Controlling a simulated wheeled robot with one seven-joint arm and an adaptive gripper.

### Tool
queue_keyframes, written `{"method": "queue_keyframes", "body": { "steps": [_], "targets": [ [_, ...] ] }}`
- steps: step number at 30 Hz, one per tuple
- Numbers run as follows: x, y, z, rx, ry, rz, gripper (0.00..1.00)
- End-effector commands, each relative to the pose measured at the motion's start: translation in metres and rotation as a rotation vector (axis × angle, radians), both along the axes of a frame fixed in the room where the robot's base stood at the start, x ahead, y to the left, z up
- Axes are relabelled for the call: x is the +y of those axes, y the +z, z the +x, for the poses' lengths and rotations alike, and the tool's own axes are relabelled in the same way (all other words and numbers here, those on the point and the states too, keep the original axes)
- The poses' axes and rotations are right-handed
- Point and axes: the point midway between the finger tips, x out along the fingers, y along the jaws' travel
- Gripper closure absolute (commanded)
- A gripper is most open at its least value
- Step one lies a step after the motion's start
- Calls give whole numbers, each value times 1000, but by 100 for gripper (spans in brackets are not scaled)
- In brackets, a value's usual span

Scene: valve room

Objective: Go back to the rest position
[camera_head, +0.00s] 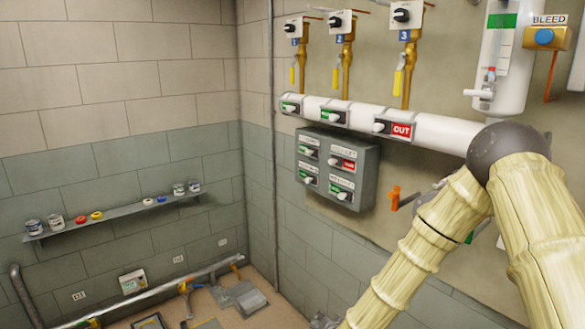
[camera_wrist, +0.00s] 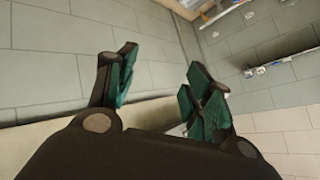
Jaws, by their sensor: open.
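My gripper (camera_wrist: 162,70) shows in the wrist view with its two dark fingers and teal pads spread apart. Nothing is between the fingers. Behind them are tiled walls, tilted in the picture. In the head view my arm rises from the lower right, bends at a dark round joint and runs down to the bottom edge. The gripper itself is outside the head view. The arm's upper bend covers part of the white pipe (camera_head: 440,132) and the wall behind.
A grey switch box (camera_head: 338,166) and an orange lever (camera_head: 393,197) are on the right wall beside my arm. Yellow-handled valves (camera_head: 398,84) hang above the pipe. A shelf (camera_head: 115,217) with small jars runs along the left wall. Low pipework (camera_head: 150,290) lies near the floor.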

Motion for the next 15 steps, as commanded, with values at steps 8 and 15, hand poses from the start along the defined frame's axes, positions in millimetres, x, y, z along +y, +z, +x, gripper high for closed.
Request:
{"method": "queue_keyframes", "body": {
  "steps": [8,15],
  "targets": [
    [-29,-107,-123,259,160,-113,49],
    [-65,-167,-242,495,295,-191,49]
  ]
}}
